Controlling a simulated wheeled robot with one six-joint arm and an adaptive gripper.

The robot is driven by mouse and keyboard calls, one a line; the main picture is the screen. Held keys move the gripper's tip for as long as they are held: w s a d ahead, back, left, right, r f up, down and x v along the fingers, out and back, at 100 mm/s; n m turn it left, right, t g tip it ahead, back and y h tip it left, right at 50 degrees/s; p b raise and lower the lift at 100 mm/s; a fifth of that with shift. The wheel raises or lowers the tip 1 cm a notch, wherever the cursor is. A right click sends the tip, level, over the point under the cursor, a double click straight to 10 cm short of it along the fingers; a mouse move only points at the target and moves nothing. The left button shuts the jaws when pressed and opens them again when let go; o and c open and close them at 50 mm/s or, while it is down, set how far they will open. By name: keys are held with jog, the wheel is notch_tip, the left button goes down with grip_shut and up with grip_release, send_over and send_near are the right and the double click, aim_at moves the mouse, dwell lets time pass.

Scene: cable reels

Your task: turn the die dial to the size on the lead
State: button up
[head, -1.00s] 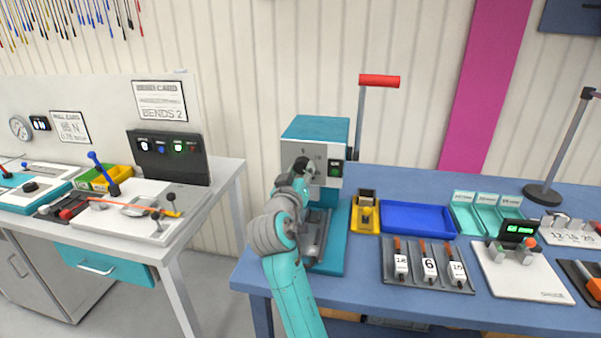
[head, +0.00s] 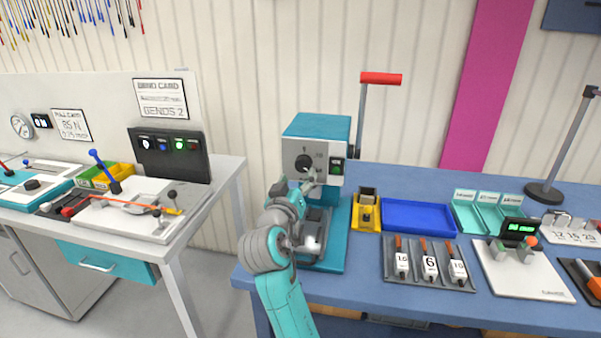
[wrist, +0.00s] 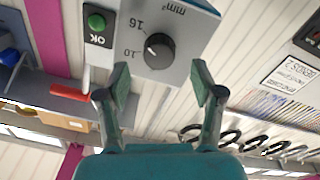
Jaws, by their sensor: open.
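The die dial (head: 303,163) is a black round knob on the pale front of the teal press (head: 318,128). The wrist view shows the dial (wrist: 159,51) upside down, with a small white pointer mark, the numbers 16 and 10 beside it and "mm²" on the panel. The mark appears to be on the side facing the 10. My gripper (wrist: 161,80) is open and empty, its two fingers either side of the dial in that view, apart from it. In the head view my gripper (head: 309,181) is just below the dial. Tagged leads (head: 430,267) sit in a rack, marked 16, 6 and 10.
A green OK lamp (wrist: 96,21) is beside the dial. The press's red-handled lever (head: 381,79) rises at its right. A yellow block (head: 366,213), blue tray (head: 415,216) and teal bins (head: 487,218) stand right of the press. Another bench (head: 225,180) stands left.

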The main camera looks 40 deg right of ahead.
jog(key=v, duration=0.7)
jog(key=shift+a, duration=0.25)
jog(key=shift+s, duration=0.15)
jog(key=s+a+f+n+t+y, duration=0.1)
jog(key=s+a+f+n+y, duration=0.2)
jog(key=f, duration=0.4)
jog(key=s+a+f+n+t+y, duration=0.2)
jog(key=s+f, duration=0.1)
jog(key=f, duration=0.4)
jog(key=s+a+f+n+t+y, duration=0.1)
jog(key=s+a+f+n+y, duration=0.15)
jog(key=f, duration=0.45)
jog(key=s+a+f+n+y, duration=0.1)
jog(key=s+a+f+y, duration=0.2)
jog(key=s, duration=0.4)
jog(key=s+a+f+n+y, duration=0.1)
jog(key=s+a+f+y, duration=0.15)
jog(key=s+f, duration=0.35)
jog(key=s+a+r+m, duration=0.1)
jog(key=s+r, duration=0.1)
jog(key=s, duration=0.8)
jog(key=s+a+r+m+y, duration=0.1)
jog(key=s+a+m, duration=0.1)
jog(key=s, duration=0.8)
jog(key=shift+s+a+r+y, duration=0.2)
jog(key=shift+s+r+y, duration=0.1)
jog(key=shift+s+r, duration=0.1)
